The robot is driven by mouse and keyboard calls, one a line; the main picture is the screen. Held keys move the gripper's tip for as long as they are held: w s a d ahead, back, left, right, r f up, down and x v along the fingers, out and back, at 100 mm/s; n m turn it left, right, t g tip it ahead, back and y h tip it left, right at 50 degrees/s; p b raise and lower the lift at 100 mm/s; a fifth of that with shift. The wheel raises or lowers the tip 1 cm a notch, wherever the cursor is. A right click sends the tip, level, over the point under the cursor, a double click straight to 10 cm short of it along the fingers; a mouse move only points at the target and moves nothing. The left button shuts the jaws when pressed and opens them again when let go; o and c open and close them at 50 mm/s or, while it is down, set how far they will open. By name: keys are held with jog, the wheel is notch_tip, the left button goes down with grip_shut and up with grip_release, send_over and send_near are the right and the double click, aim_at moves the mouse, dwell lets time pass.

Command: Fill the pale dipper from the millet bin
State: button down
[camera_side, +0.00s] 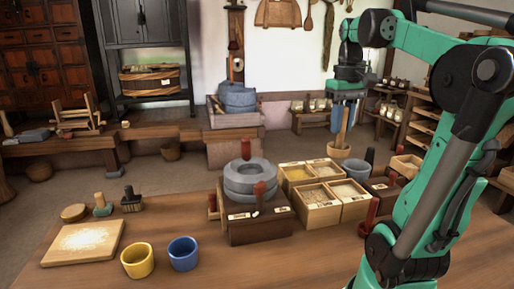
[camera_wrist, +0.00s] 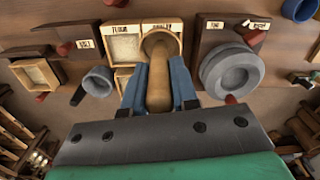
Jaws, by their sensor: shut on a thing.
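The pale wooden dipper (camera_side: 339,151) hangs upright below my gripper (camera_side: 346,98), whose blue fingers are shut on its handle. In the side view it appears above and behind the grain bins, apart from them. In the wrist view the dipper (camera_wrist: 159,75) stands between the fingers (camera_wrist: 159,90) and hides part of the bins; whether it holds anything is unclear. The wooden bins form a block of compartments. The back left bin (camera_side: 296,174) holds yellow grain, which looks like millet, though its label is unreadable. The other bins (camera_side: 320,205) hold paler contents.
A stone quern (camera_side: 250,182) on a dark base stands left of the bins. A grey cup (camera_side: 362,161) and a small wooden box (camera_side: 406,168) stand to the right. A yellow cup (camera_side: 137,262), blue cup (camera_side: 183,255) and floured board (camera_side: 75,250) are at front left.

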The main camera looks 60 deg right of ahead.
jog(key=w+d+f, duration=1)
jog(key=w+d, duration=0.2)
jog(key=w, duration=0.1)
jog(key=shift+d+f, duration=0.1)
jog(key=shift+f, duration=4.15)
jog(key=shift+r, duration=0.1)
notch_tip(320, 180, up, 8)
